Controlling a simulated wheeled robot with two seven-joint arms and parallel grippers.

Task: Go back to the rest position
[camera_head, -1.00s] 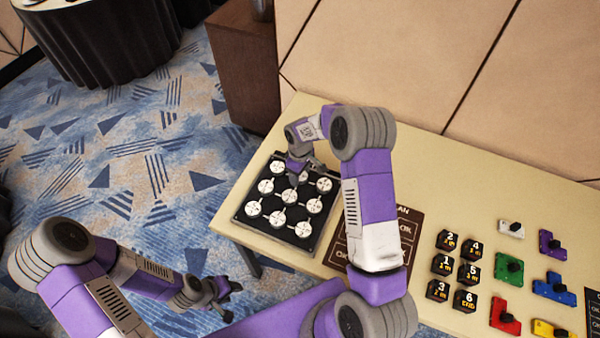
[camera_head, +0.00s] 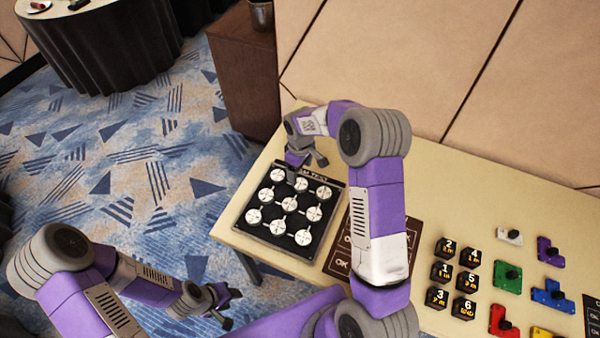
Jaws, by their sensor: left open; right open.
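My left gripper (camera_head: 224,304) is open and empty, low over the carpet to the left of the table (camera_head: 440,190). My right arm reaches over the table, and my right gripper (camera_head: 304,164) is open above the far edge of a black board (camera_head: 252,226). The board carries several round white discs marked with lines. The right gripper partly covers the board's far side, and I cannot tell if it touches a disc.
Right of my arm lie black numbered blocks (camera_head: 441,272) and coloured knobbed pieces, such as a green one (camera_head: 507,277). A brown sign mat (camera_head: 338,262) lies partly under my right arm. A brown cabinet (camera_head: 243,75) and a black-draped round table (camera_head: 105,50) stand behind.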

